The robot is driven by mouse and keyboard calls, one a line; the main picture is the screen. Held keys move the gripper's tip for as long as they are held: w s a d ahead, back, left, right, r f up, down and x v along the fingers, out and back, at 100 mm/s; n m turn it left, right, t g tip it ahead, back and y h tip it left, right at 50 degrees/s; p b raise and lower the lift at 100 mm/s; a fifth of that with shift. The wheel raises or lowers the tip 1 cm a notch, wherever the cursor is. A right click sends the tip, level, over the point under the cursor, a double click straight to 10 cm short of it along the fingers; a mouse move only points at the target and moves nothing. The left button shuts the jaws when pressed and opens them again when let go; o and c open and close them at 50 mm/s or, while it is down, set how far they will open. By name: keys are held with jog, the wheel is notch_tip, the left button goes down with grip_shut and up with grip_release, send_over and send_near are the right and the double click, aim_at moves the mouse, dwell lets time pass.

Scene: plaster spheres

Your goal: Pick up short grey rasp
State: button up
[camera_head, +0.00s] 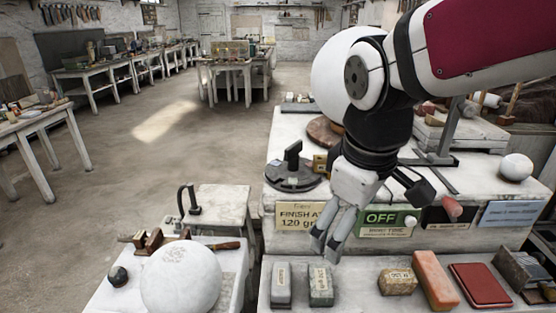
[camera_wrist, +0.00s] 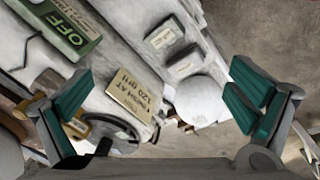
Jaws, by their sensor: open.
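My gripper (camera_head: 326,240) is open and empty above the front of the white bench. In the wrist view its green-padded fingers stand wide apart (camera_wrist: 163,108). Below it, two small grey blocks with pale labels lie on the front shelf, a left one (camera_head: 281,286) and a right one (camera_head: 320,287). They also show in the wrist view, as one block (camera_wrist: 163,38) and another (camera_wrist: 186,63). A slim tool with a brown handle (camera_head: 224,246) lies on the left table, behind the big sphere. I cannot tell which piece is the short grey rasp.
A tan block (camera_head: 397,282), an orange block (camera_head: 435,280) and a red box (camera_head: 480,285) lie right on the shelf. A "FINISH AT 120 grit" sign (camera_head: 300,216) stands behind my gripper. The floor (camera_head: 130,175) at left is clear.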

aim_at(281, 276)
jog(key=w+a+f+n+g, duration=0.2)
jog(key=w+a+f+n, duration=0.6)
jog(key=a, duration=0.3)
jog(key=f, duration=0.5)
jog(key=s+f, duration=0.1)
jog(key=f, duration=0.8)
jog(key=shift+s+d+f+b, duration=0.3)
jog(key=shift+c, duration=0.2)
jog(key=c, duration=1.6)
jog(key=shift+o, duration=0.2)
jog(key=shift+r, duration=0.1)
